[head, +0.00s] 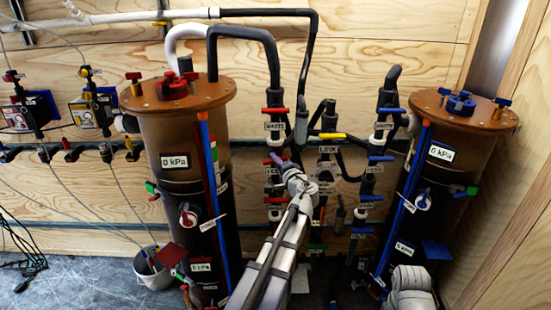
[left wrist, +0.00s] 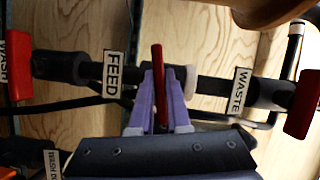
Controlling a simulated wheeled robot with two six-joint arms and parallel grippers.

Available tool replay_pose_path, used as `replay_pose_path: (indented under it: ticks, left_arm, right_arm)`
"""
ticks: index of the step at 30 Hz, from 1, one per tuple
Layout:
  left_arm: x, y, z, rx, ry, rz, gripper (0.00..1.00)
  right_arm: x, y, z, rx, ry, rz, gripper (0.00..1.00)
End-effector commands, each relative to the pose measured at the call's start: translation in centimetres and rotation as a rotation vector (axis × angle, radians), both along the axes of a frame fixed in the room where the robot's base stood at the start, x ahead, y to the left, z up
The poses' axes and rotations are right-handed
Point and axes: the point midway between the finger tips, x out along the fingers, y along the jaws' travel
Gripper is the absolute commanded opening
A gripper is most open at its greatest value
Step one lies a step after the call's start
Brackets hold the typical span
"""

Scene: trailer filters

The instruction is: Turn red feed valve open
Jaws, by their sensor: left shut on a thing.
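The red feed valve handle (left wrist: 158,62) stands across its dark pipe, between the FEED label (left wrist: 113,73) and the WASTE label (left wrist: 239,90) in the left wrist view. My left gripper (left wrist: 161,98) has its two purple fingers on either side of this handle and is shut on it. In the head view my left gripper (head: 277,160) reaches the middle pipe column and hides most of the handle. Only a white part of my right arm shows at the lower right of the head view; its fingers are out of sight.
The red waste valve handle (head: 275,110) is just above. Brown-topped filter tanks stand at left (head: 180,97) and right (head: 463,112). A yellow handle (head: 332,136) and several blue handles lie to the right. A white bucket (head: 153,272) is on the floor.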

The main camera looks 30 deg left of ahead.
Motion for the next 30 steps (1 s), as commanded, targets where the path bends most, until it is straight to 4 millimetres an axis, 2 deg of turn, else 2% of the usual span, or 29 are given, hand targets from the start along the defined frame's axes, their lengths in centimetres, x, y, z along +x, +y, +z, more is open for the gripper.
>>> replay_pose_path:
  ticks: [1, 12, 30]
  left_arm:
    - [-0.1, 0.0, 0.4, -0.041, -0.024, 0.000, 0.00]
    - [-0.1, 0.0, 0.3, -0.341, -0.208, 0.000, 0.00]
    - [-0.2, 0.0, 0.0, -0.822, -0.505, 0.001, 0.00]
  right_arm:
    - [0.0, 0.0, 0.8, 0.000, 0.000, 0.000, 0.50]
    - [0.0, 0.0, 3.4, 0.000, 0.000, 0.000, 0.50]
    - [0.0, 0.0, 6.0, 0.000, 0.000, -0.001, 0.50]
